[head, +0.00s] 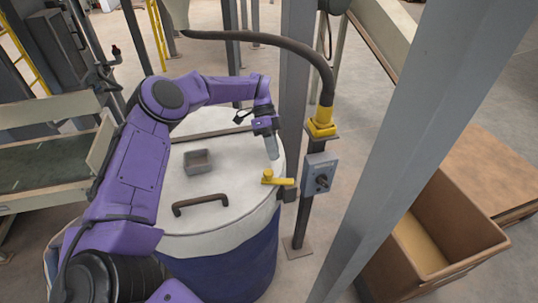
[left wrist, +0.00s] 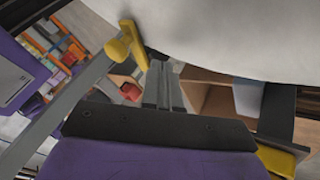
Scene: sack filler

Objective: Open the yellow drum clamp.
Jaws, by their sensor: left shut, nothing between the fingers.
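The yellow drum clamp (head: 277,180) is a small lever with a knob, at the right rim of the white-topped, blue-sided drum (head: 235,215). Its handle points right, toward a dark block at the rim. My left gripper (head: 273,154) points down over the lid's right edge, just beyond the clamp. It is shut and empty, and it appears apart from the clamp. In the left wrist view the clamp (left wrist: 124,42) shows left of the shut fingers (left wrist: 160,66), beside the pale lid. My right gripper is not in view.
A brown handle (head: 200,204) and a small grey tray (head: 198,162) are on the lid. A post with a grey switch box (head: 320,174) and yellow hose fitting (head: 322,122) stands close right. A grey beam (head: 410,140) and an open brown box (head: 440,232) are farther right.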

